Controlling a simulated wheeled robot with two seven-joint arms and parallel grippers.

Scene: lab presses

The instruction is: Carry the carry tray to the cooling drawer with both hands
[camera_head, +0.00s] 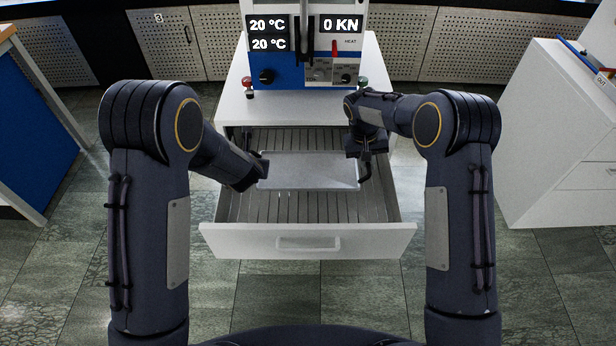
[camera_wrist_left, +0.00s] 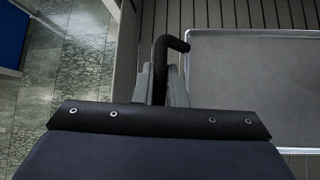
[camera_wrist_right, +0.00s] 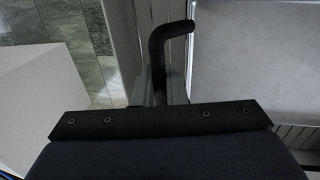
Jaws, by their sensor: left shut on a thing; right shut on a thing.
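The carry tray (camera_head: 308,171) is a flat, light grey tray with a raised rim. It sits level inside or just over the open cooling drawer (camera_head: 310,240), towards its back half; I cannot tell whether it touches the slatted floor. My left gripper (camera_head: 262,168) is shut on the tray's black left handle, which shows in the left wrist view (camera_wrist_left: 163,62). My right gripper (camera_head: 364,172) is shut on the black right handle, seen in the right wrist view (camera_wrist_right: 160,62). The tray surface looks empty. The fingertips are partly hidden behind the wrists.
The press (camera_head: 305,45) with its displays stands on the white cabinet above the drawer. A white cabinet (camera_head: 560,130) is at the right with an OUT tray (camera_head: 590,62) on top. A blue-sided bench (camera_head: 35,130) is at the left. Tiled floor is clear between.

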